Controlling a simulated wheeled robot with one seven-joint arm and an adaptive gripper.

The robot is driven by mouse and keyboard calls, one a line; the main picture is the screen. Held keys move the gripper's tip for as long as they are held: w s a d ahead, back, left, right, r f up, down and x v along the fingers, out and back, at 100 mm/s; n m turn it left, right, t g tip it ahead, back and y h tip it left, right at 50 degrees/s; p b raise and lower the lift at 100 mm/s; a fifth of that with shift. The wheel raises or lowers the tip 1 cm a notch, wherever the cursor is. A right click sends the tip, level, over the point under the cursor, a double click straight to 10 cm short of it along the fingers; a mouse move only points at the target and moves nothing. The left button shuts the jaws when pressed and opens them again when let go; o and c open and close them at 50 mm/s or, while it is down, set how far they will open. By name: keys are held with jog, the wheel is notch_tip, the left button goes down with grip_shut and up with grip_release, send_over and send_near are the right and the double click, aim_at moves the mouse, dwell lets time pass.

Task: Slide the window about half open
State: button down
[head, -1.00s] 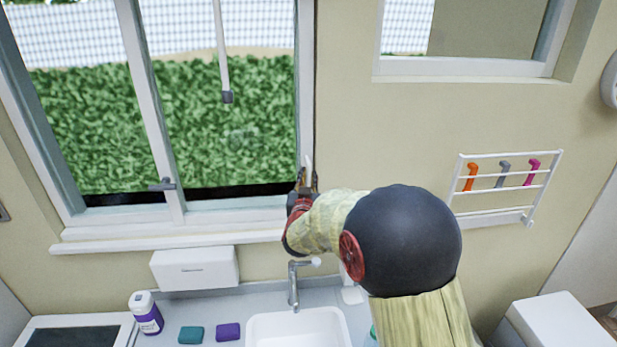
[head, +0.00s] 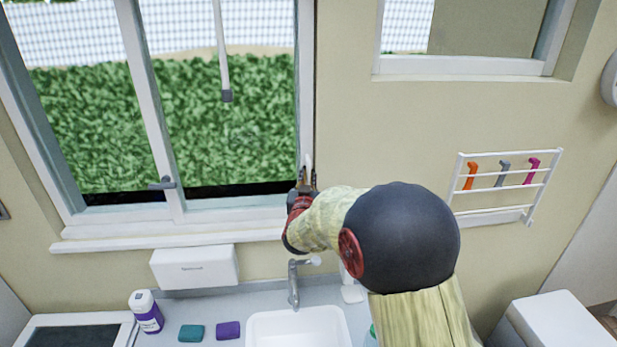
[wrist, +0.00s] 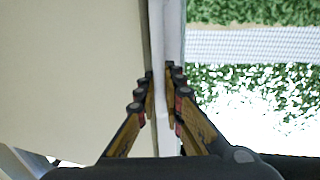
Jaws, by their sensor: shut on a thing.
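The window (head: 152,110) has two tall panes in a pale frame, with a hedge and white fence outside. My gripper (head: 306,183) is at the lower right edge of the window. In the wrist view my gripper (wrist: 161,90) has its fingers on both sides of a white upright bar (wrist: 163,120) at the window's edge and is shut on it. Just above the fingers the bar (head: 308,162) shows in the head view. My arm hides part of the wall below and right.
A white sill (head: 150,242) runs below the window. Under it are a tap (head: 293,285), a sink (head: 297,328), a white box (head: 194,268), a purple-labelled bottle (head: 146,313) and two small blocks. A white wall rack (head: 505,188) with coloured items is at right.

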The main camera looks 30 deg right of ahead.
jog(key=shift+a, duration=0.1)
send_near(253, 171)
jog(key=x, duration=0.4)
jog(key=shift+w, duration=0.2)
jog(key=c, duration=2.2)
grip_release()
jog(key=shift+c, duration=0.2)
jog(key=shift+s, duration=0.1)
jog(key=v, duration=1.1)
jog(key=shift+s, duration=0.3)
